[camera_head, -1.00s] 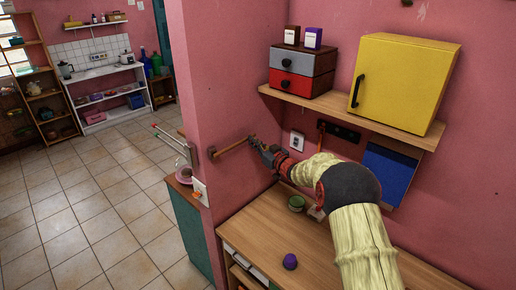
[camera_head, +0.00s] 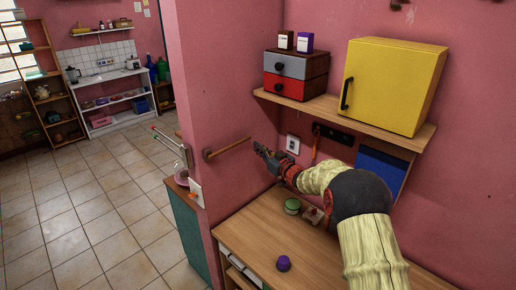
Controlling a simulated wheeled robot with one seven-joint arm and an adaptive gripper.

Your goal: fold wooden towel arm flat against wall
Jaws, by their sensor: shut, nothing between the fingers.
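The wooden towel arm (camera_head: 230,146) is a thin brown bar on the pink side wall, above the desk's left end. Its dark mount (camera_head: 207,154) is near the wall's outer edge, and the bar runs right and slightly upward toward the inner corner. I cannot tell how much gap lies between bar and wall. My gripper (camera_head: 258,147) is shut and empty, just right of and slightly below the bar's free end. The tips look close to that end; contact is not clear.
The desk (camera_head: 246,233) below holds a green round container (camera_head: 292,206) and a purple object (camera_head: 284,263). A shelf (camera_head: 270,97) above bears a drawer box (camera_head: 297,73) and a yellow cabinet (camera_head: 385,90). A wall outlet (camera_head: 293,144) is behind my gripper. Open floor lies left.

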